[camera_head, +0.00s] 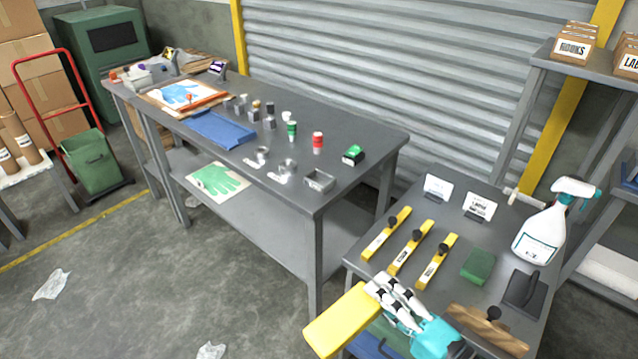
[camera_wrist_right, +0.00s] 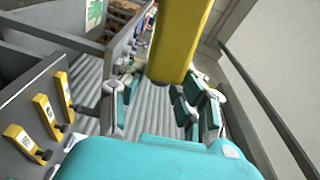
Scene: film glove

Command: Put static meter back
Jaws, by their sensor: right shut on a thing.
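A long yellow block (camera_head: 340,319), which I take to be the static meter though no display or marking shows, is held in my right gripper (camera_head: 394,300). The gripper is shut on one end of it, near the front edge of the small grey table (camera_head: 455,209). In the right wrist view the yellow block (camera_wrist_right: 180,40) sticks out between the teal-padded fingers (camera_wrist_right: 160,103). Its far end is cut off by that picture's top edge. My left gripper is not in view.
The small table holds three yellow bars (camera_head: 386,233) with black knobs, a green pad (camera_head: 478,267), a spray bottle (camera_head: 540,235), cards (camera_head: 438,188) and a wooden piece (camera_head: 488,330). A larger workbench (camera_head: 365,128) stands behind left. Shelving (camera_head: 590,67) stands at right.

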